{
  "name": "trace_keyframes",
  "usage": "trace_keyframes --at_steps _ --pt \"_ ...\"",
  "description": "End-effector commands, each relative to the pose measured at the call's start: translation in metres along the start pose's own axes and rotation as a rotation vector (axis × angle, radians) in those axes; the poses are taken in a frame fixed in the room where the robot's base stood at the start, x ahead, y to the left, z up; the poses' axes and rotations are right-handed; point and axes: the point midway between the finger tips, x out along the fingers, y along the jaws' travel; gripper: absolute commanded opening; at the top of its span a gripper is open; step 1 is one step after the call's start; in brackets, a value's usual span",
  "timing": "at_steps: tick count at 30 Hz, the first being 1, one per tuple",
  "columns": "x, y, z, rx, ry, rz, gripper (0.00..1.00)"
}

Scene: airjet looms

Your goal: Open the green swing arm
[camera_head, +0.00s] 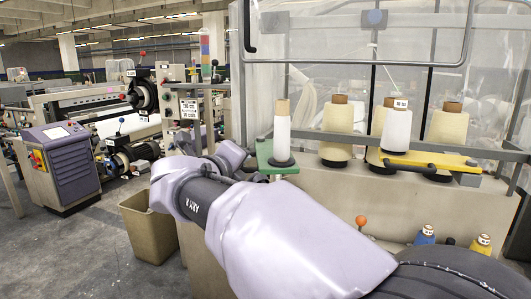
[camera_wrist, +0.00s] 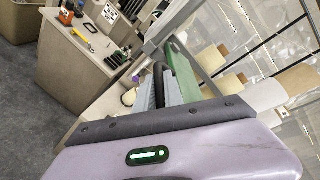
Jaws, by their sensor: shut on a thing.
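The green swing arm (camera_head: 279,163) is a flat plate at the left end of the creel ledge. A slim white yarn cone (camera_head: 282,135) stands on it on a dark base. Its left end is partly hidden behind my arm. In the wrist view the green arm (camera_wrist: 183,68) runs away from me, just right of my gripper (camera_wrist: 163,82). My gripper is shut on a dark bar (camera_wrist: 158,84), which appears to be the green arm's handle. In the head view my arm hides most of the gripper.
A yellow swing arm (camera_head: 425,159) with a dark handle bears a white cone (camera_head: 395,130) to the right. Several cream cones stand behind, before a transparent screen. A beige bin (camera_head: 148,226) stands on the floor at left. A purple cabinet (camera_head: 63,165) stands farther left.

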Motion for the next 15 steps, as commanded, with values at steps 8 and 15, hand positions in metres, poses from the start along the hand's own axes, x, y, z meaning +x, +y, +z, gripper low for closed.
trace_keyframes --at_steps 8,15 --pt "0.001 0.006 0.020 0.023 0.102 -0.063 0.00" --pt "0.004 0.011 0.030 0.043 0.167 -0.107 0.00"
